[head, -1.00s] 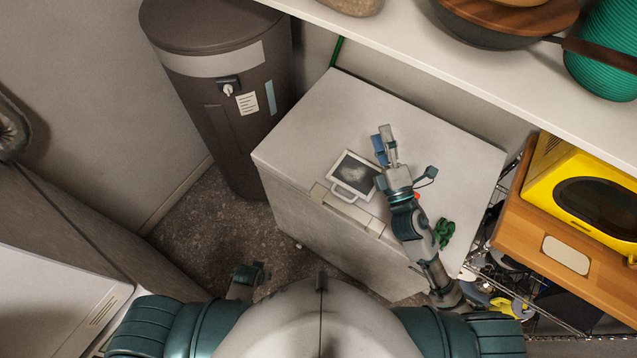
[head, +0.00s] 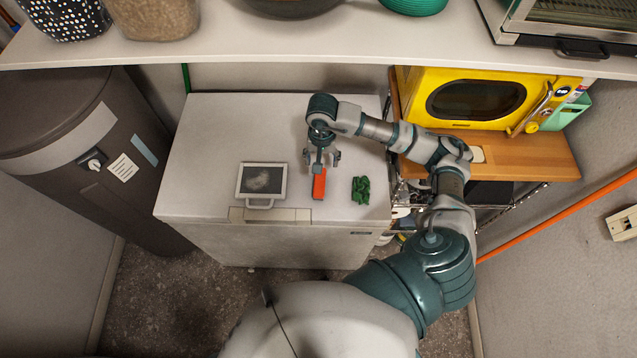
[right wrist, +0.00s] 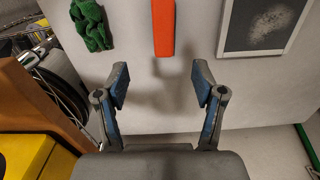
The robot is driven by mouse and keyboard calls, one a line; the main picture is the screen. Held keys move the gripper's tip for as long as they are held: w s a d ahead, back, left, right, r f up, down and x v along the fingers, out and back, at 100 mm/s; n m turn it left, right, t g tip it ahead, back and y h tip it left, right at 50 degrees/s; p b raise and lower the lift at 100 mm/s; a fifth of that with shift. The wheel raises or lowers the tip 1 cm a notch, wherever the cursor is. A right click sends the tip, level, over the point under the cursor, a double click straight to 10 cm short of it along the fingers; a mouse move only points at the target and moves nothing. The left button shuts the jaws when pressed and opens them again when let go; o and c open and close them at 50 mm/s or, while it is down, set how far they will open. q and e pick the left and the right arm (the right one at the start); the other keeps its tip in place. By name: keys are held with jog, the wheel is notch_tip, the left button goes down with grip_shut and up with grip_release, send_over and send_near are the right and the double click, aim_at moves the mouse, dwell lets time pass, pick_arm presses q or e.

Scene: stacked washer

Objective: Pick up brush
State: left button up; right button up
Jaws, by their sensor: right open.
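An orange-red block-like object (head: 319,184), likely the brush, lies on top of the white chest (head: 212,125). It also shows at the top middle of the right wrist view (right wrist: 164,28), running out of the frame. My right gripper (head: 322,160) is above the chest at the far end of the orange object, fingers pointing down. In the right wrist view the gripper (right wrist: 162,88) is open and empty, with the orange object lined up between its fingers but beyond the tips. My left gripper is not in view.
A framed dark picture with a handle (head: 262,183) lies left of the orange object, and a crumpled green cloth (head: 361,190) lies right of it. A shelf (head: 300,50) overhangs the chest. A yellow microwave (head: 470,98) on a wooden board stands at the right.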

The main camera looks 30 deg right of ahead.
aim_at(319, 181)
notch_tip(319, 181, down, 10)
jog(key=shift+d+r+p, duration=0.1)
jog(key=shift+d+p, duration=0.05)
jog(key=shift+p, duration=0.8)
jog(key=f, duration=0.1)
jog(key=f+p, duration=0.1)
jog(key=f, duration=0.1)
jog(key=f+p, duration=0.1)
jog(key=f, duration=0.1)
jog(key=shift+w+a, duration=0.25)
jog(key=shift+a, duration=0.1)
jog(key=shift+f, duration=0.2)
jog(key=shift+d, duration=0.1)
jog(key=c, duration=1.3)
